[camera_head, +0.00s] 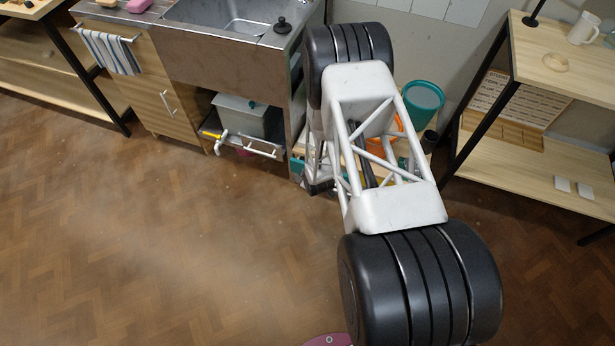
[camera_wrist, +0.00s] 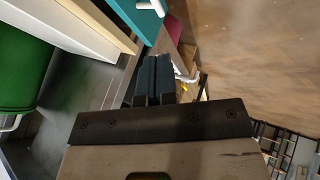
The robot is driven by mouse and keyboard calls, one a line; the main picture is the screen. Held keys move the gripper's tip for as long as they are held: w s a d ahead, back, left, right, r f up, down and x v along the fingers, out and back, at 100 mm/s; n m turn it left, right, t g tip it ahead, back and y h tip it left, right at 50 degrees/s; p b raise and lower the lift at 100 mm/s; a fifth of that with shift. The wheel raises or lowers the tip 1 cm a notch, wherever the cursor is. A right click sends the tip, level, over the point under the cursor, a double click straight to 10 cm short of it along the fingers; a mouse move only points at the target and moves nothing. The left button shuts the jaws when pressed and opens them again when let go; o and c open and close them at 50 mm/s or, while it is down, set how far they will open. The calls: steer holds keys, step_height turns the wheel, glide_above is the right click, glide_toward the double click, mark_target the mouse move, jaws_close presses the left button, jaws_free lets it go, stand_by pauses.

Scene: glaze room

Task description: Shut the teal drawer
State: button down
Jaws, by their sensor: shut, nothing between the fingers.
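The teal drawer front (camera_wrist: 138,16) shows at the top of the wrist view, with a white handle (camera_wrist: 166,7) on it, cut off by the frame edge. Cream and wooden edges lie just left of it. In the camera_head view a small teal patch (camera_head: 297,164) shows left of my arm, likely part of it; my arm hides the rest. How far it stands out I cannot tell.
A sink unit (camera_head: 225,55) stands left of my arm, with an open lower compartment holding a grey bin (camera_head: 240,115). A teal bucket (camera_head: 424,98) and an orange thing (camera_head: 398,130) are behind my arm. Wooden shelves (camera_head: 560,65) stand right. The floor (camera_head: 150,240) in front is clear.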

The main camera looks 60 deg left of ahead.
steer(key=shift+d+r, duration=0.15)
steer(key=c, duration=1.4)
jaws_free()
steer(key=shift+o, duration=1.1)
steer(key=shift+w+f, duration=0.15)
steer(key=shift+f, duration=0.15)
steer(key=shift+w+f+n+y, duration=0.2)
steer(key=shift+f+n+y, duration=0.1)
steer(key=shift+w+d+f+n+g+y, duration=0.15)
steer(key=shift+w+d+f+n+y, duration=0.8)
steer(key=shift+f+n+y, duration=0.55)
steer(key=shift+w+d+f+n+g+y, duration=0.2)
steer(key=shift+w+d+f+n+y, duration=0.75)
steer(key=shift+f+n+y, duration=0.55)
steer(key=shift+w+d+f+n+g+y, duration=0.15)
steer(key=shift+w+d+f+n+y, duration=0.85)
steer(key=shift+f, duration=0.75)
steer(key=shift+a, duration=0.2)
